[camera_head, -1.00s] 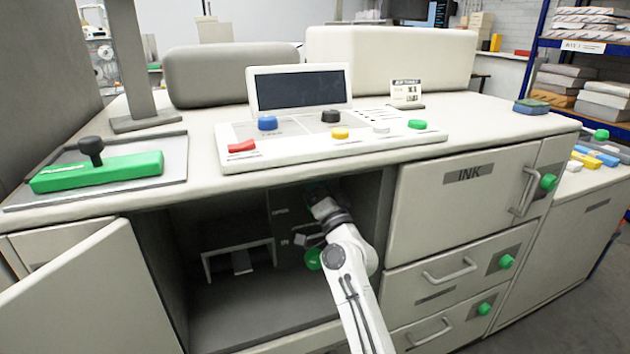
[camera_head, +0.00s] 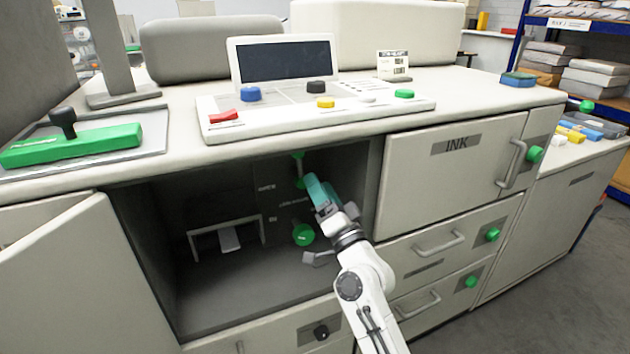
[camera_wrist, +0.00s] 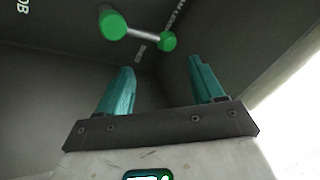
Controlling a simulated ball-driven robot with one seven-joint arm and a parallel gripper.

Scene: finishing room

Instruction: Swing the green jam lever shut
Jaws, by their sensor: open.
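The green jam lever (camera_head: 300,170) is inside the open lower compartment of the machine, a pale rod with a green end above and below. In the wrist view the lever (camera_wrist: 141,33) lies just beyond the fingertips, its rod slanting between two round green ends. My gripper (camera_head: 315,185) has teal fingers and is just right of the lever in the head view. In the wrist view my gripper (camera_wrist: 160,66) is open, with nothing between its fingers. I cannot tell whether a finger touches the lever. Its label is only partly legible.
A round green knob (camera_head: 303,234) is below the lever, with a grey bracket (camera_head: 226,222) left of it. The compartment's door (camera_head: 70,285) stands open at left. The INK door (camera_head: 455,165) is shut at right. The countertop (camera_head: 350,145) overhangs the opening.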

